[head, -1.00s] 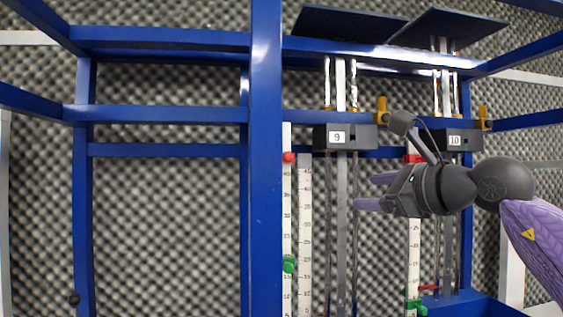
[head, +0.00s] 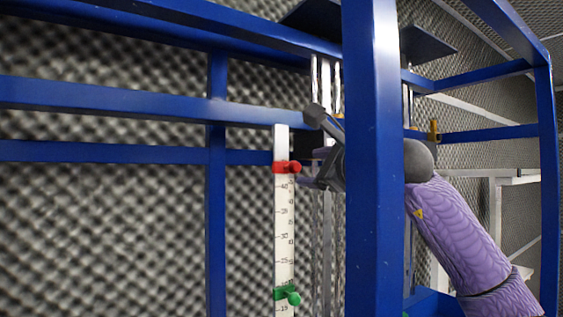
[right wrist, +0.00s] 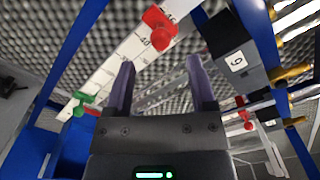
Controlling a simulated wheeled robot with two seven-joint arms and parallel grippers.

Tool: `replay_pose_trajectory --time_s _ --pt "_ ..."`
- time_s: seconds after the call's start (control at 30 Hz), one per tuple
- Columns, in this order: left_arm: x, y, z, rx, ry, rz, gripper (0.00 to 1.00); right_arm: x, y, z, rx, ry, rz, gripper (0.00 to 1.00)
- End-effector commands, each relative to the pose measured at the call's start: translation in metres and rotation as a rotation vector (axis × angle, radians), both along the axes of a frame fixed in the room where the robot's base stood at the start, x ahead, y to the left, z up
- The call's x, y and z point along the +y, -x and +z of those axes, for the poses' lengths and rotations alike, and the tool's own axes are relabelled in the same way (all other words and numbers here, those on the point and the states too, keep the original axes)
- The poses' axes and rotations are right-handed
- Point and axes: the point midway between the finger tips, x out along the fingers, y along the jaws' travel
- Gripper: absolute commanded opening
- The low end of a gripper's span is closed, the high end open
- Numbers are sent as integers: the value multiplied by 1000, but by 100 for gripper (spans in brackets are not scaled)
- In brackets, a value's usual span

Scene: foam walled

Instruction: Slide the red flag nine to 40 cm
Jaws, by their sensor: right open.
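The red flag nine (head: 285,167) is clamped near the top of a white upright scale (head: 284,220). It also shows in the right wrist view (right wrist: 159,27), where a mark that looks like 40 lies just below it. A green flag (head: 287,296) sits lower on the same scale and shows in the wrist view (right wrist: 84,101). My right gripper (head: 300,181) is just right of the scale, slightly below the red flag, partly hidden by a blue post. In the wrist view its fingers (right wrist: 160,64) are apart, with nothing between them. My left gripper is out of view.
A blue post (head: 372,150) stands in front of my right arm. Blue rails (head: 100,97) cross behind the scale. The black box marked 9 (right wrist: 231,55) is right of my fingers in the wrist view, with another red flag (right wrist: 243,112) below it.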

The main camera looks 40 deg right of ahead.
Motion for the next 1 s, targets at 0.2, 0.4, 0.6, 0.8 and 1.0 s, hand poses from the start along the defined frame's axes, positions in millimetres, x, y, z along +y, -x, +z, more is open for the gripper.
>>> replay_pose_trajectory --time_s 0.2,0.4,0.6,0.8,1.0 --pt "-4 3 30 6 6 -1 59 -5 -48 6 2 -1 2 72" --pt "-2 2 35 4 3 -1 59 -6 -63 2 0 1 1 72" --pt "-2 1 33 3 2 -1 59 -6 -62 0 -1 0 1 68" --pt "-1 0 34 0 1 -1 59 -6 -62 1 -1 0 1 25" --pt "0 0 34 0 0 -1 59 -6 -62 1 -1 0 2 0"
